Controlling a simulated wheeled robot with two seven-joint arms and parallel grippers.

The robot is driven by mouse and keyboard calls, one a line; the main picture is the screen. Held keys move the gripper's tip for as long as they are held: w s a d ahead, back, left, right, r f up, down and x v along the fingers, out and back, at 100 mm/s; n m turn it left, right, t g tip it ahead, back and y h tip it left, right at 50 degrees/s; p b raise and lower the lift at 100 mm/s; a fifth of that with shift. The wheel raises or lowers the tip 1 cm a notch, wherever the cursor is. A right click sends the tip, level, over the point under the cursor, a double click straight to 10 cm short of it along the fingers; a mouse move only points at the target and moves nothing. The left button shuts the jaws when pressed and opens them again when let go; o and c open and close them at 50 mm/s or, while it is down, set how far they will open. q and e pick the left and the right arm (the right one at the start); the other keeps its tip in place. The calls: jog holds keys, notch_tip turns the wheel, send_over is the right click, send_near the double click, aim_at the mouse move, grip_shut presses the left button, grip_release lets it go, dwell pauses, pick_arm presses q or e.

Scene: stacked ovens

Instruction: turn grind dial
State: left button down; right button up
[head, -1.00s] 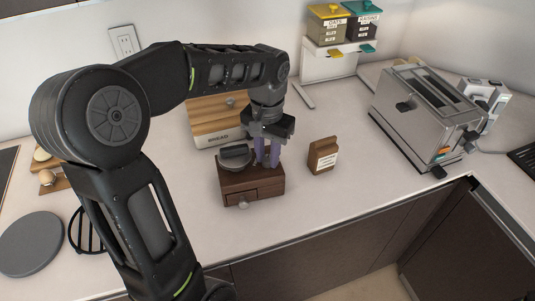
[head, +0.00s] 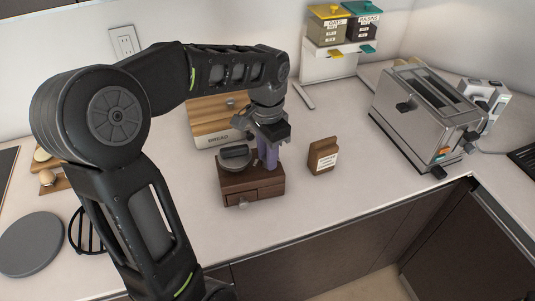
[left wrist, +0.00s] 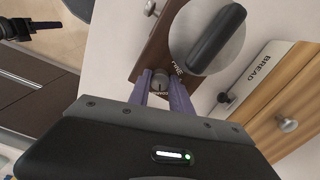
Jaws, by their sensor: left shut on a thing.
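The coffee grinder is a dark wooden box (head: 240,190) with a small drawer and a grey domed top with a dark handle (head: 235,153). In the left wrist view, its small grey round grind dial (left wrist: 159,84) sits on the wooden top beside the word FINE. My left gripper (head: 267,160) points down onto the grinder's right side. Its purple fingers (left wrist: 162,90) are shut on the dial, one on each side. The fingers hide the dial in the head view. A dark gripper with purple, probably my right one (left wrist: 18,28), shows at the left wrist view's upper left corner.
A wooden bread box (head: 213,138) stands behind the grinder. A small labelled wooden block (head: 323,156) stands to its right. A toaster (head: 420,115) and a canister rack (head: 335,62) are farther right. The counter in front of the block is clear.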

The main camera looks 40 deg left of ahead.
pick_arm(q)
jog(key=shift+r, duration=0.1)
jog(key=c, duration=1.5)
grip_release()
jog(key=shift+o, duration=0.2)
notch_tip(320, 180, up, 8)
jog(key=shift+f+b, duration=0.1)
jog(key=shift+b, duration=0.3)
